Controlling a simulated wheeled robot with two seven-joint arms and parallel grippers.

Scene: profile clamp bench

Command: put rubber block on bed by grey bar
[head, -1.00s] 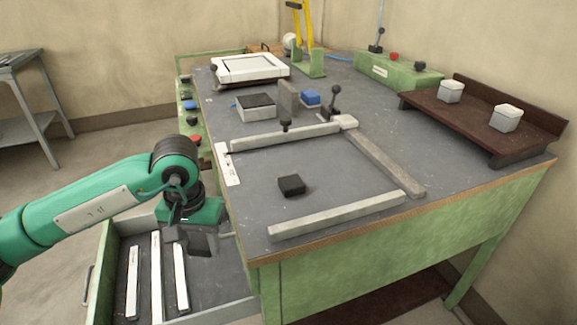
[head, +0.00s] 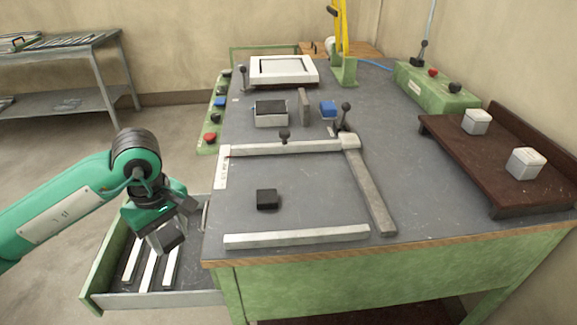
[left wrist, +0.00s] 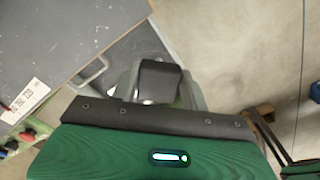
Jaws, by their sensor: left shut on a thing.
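My left gripper (head: 164,238) is shut on a dark block (head: 167,239), held above the open drawer left of the bench. The dark block (left wrist: 160,80) also shows between the fingers in the left wrist view; its underside is hidden. A small black block (head: 267,199) sits on the dark grey bed (head: 310,195). A front grey bar (head: 297,238) lies near the bench's front edge, apart from the black block. A back bar (head: 275,148) and a right bar (head: 370,187) meet at a corner. My right gripper is out of view.
The open drawer (head: 103,262) holds several pale strips. A clamp lever (head: 346,115) stands at the bars' corner. A brown rack (head: 500,165) with two pale blocks stands at the right. The bed around the black block is clear.

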